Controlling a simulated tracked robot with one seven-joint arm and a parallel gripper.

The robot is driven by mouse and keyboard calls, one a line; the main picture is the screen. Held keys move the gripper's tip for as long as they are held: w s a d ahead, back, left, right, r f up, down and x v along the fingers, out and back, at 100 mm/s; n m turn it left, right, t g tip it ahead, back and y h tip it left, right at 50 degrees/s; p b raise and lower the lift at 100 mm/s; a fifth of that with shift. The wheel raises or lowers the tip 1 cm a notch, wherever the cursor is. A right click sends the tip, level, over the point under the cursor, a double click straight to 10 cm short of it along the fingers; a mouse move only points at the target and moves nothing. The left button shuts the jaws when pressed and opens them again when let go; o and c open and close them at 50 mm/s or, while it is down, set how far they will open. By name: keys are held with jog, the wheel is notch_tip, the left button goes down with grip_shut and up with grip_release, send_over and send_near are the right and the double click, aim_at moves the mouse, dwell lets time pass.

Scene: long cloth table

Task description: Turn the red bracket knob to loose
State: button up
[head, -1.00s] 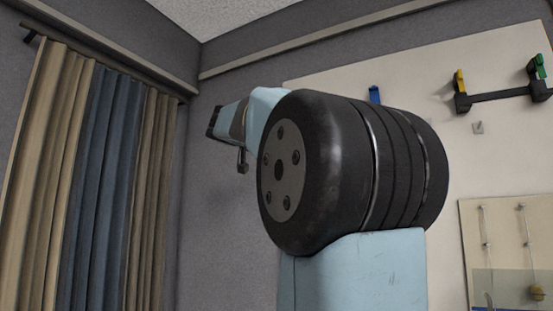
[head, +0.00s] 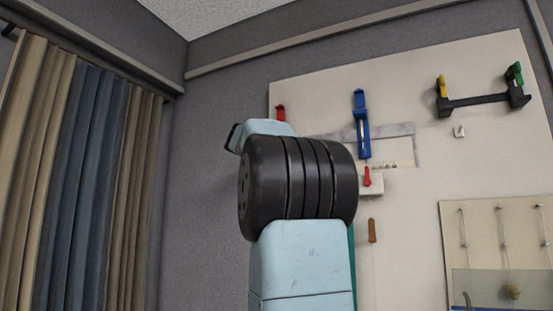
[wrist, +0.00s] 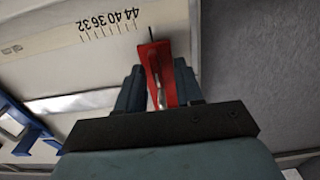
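The red bracket (wrist: 156,62) is mounted on the pale wall board, and in the wrist view it sits between the two fingers of my gripper (wrist: 160,85). The fingers are apart, one on each side of it; I cannot tell whether either touches it. A small light metal part shows inside the red bracket. The knob and its setting cannot be made out. In the head view only the top of the red bracket (head: 280,113) shows above my arm, and my fingers are hidden.
A blue bracket (head: 361,120) hangs right of the red one and also shows in the wrist view (wrist: 14,132). A small red lever (head: 367,176) is below it. A black bar holder (head: 484,101) is at the upper right. Curtains (head: 85,180) hang at the left.

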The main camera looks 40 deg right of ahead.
grip_shut()
dwell(0.3)
jog(key=shift+w, duration=0.1)
